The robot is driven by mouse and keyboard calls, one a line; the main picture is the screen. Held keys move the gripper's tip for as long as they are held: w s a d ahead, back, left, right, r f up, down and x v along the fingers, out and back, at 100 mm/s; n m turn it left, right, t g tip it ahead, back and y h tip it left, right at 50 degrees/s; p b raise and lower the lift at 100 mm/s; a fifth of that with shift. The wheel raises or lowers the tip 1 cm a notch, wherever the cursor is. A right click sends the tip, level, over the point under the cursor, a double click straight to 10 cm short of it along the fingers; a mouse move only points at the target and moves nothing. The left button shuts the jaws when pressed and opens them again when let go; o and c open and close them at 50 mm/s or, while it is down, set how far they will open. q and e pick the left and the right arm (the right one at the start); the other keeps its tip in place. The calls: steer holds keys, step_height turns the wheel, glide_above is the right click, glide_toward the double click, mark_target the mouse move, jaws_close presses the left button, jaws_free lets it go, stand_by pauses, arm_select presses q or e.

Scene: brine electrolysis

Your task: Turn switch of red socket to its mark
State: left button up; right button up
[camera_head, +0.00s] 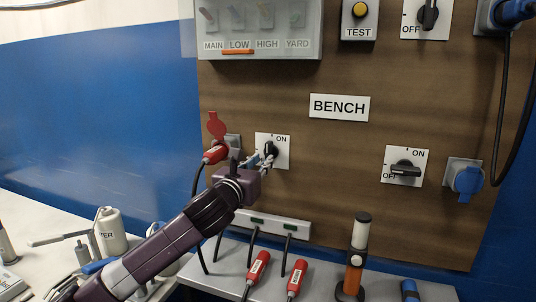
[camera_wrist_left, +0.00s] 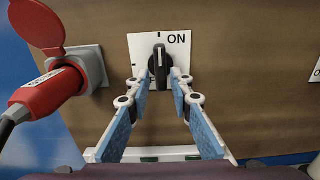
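The red socket (camera_head: 233,142) has its round red lid raised and a red plug (camera_head: 215,154) in it; the socket (camera_wrist_left: 88,68) also shows in the left wrist view. Right of it is a white switch plate (camera_head: 283,147) marked ON, with a black knob (camera_head: 271,149). In the left wrist view the knob (camera_wrist_left: 160,66) stands nearly upright, and the lower label is mostly hidden. My left gripper (camera_wrist_left: 162,82) is open, with one blue-padded finger on each side of the knob. Small gaps show beside the knob; contact is not clear. My right gripper is not in view.
Another switch (camera_head: 405,168) and a blue socket (camera_head: 465,178) are to the right on the brown board. A BENCH sign (camera_head: 339,107) is above. Below, red plugs (camera_head: 257,268) and an orange-and-black tool (camera_head: 354,262) occupy the grey shelf. The plug's black cable (camera_head: 196,205) hangs near my left arm.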

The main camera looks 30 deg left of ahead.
mark_target(269, 153)
arm_select(q)
steer(key=p+x, duration=0.1)
steer(key=x, duration=0.4)
steer(key=shift+w+f, duration=0.1)
steer(key=shift+w, duration=0.25)
jaws_close()
